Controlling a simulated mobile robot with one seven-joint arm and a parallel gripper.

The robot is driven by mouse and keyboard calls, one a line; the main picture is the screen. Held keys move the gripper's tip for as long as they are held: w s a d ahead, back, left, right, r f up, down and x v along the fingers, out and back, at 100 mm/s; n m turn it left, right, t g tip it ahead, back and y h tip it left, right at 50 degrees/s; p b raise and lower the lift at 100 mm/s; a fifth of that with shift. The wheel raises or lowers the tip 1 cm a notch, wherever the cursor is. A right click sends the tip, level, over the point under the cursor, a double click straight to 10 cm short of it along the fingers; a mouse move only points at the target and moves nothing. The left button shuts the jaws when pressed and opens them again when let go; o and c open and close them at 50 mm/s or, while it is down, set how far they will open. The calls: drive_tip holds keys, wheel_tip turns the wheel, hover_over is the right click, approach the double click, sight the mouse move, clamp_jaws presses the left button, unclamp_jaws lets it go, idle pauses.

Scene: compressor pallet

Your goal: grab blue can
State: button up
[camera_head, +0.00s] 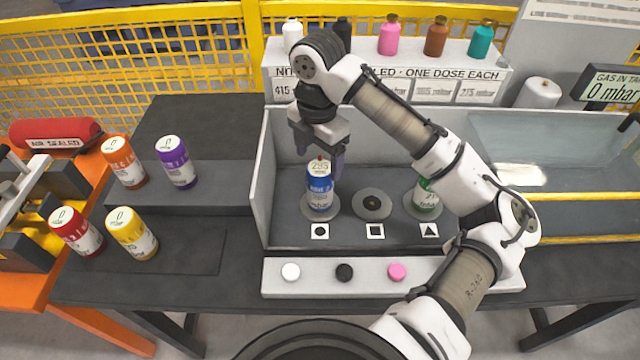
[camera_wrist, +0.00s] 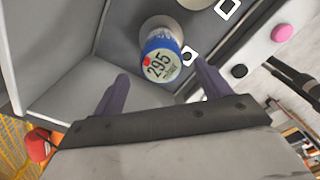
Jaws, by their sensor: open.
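The blue can (camera_head: 320,186) stands upright on a round pad at the left of the grey bay, behind the circle mark. Its pale top reads 295 and has a red dot. My gripper (camera_head: 322,160) is at the can's top end, pointing down, open. In the wrist view the blue can (camera_wrist: 160,57) lies ahead of and between the two dark fingers of my gripper (camera_wrist: 160,92), nearer the right finger. I cannot tell whether either finger touches it.
A green can (camera_head: 427,194) stands on the right pad, partly behind my arm. The middle pad (camera_head: 372,204) is empty. The bay's left wall (camera_head: 259,180) rises close beside the blue can. Orange, purple, red and yellow cans stand left; a shelf (camera_head: 400,75) with bottles stands behind.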

sight(320, 178)
drive_tip(key=shift+d+f+p, duration=0.2)
drive_tip(key=shift+f+p, duration=0.65)
drive_tip(key=shift+f, duration=2.45)
drive_tip(key=c, duration=1.3)
drive_tip(key=shift+r, duration=0.1)
